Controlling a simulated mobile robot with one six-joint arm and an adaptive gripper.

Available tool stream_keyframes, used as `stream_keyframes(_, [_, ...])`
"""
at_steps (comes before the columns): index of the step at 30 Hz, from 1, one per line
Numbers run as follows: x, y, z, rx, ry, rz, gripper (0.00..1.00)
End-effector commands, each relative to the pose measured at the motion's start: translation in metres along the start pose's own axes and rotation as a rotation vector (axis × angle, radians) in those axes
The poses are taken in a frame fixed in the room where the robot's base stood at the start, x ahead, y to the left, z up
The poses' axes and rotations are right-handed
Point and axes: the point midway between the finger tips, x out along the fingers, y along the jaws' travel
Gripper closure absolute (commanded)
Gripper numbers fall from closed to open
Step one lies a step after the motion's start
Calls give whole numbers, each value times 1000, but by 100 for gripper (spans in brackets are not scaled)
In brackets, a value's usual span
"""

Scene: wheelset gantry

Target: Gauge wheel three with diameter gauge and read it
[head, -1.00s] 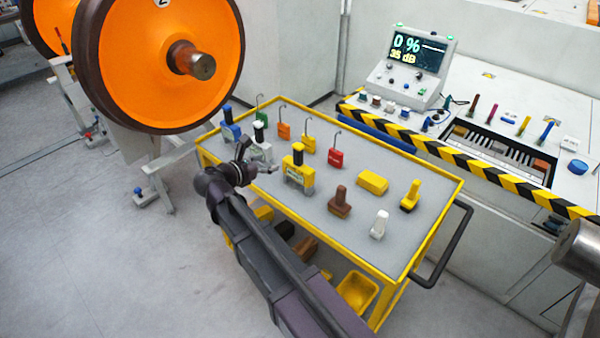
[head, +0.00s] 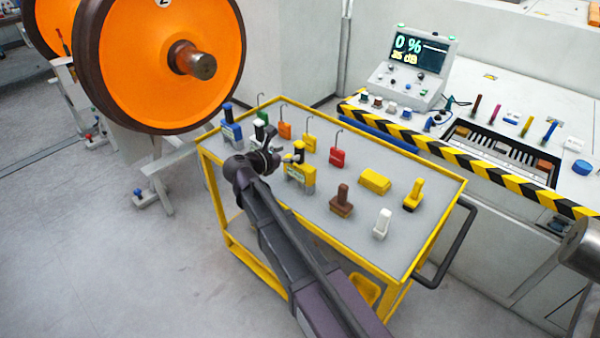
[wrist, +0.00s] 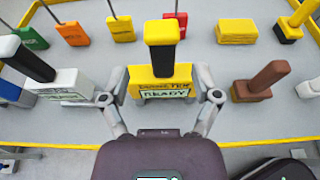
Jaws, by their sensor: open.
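In the head view my gripper (head: 285,156) is over the cart's left part. A large orange wheel (head: 135,60) with a dark rim stands at upper left; its number is cut off by the frame's top.
The cart (head: 330,215) has a yellow rim. A white gauge (wrist: 60,84), a brown stamp-like tool (wrist: 262,80), a yellow block (head: 375,181) and hooked tags, one red (head: 337,157), stand nearby. A console (head: 415,60) reads "0 %".

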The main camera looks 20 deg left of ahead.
Motion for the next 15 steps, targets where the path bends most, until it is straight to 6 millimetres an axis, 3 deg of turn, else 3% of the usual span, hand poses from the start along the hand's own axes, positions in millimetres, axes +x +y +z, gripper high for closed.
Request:
stream_keyframes(8, [5, -1, 0, 1, 0, -2, 20])
stream_keyframes(15, [29, -2, 0, 1, 0, -3, 20])
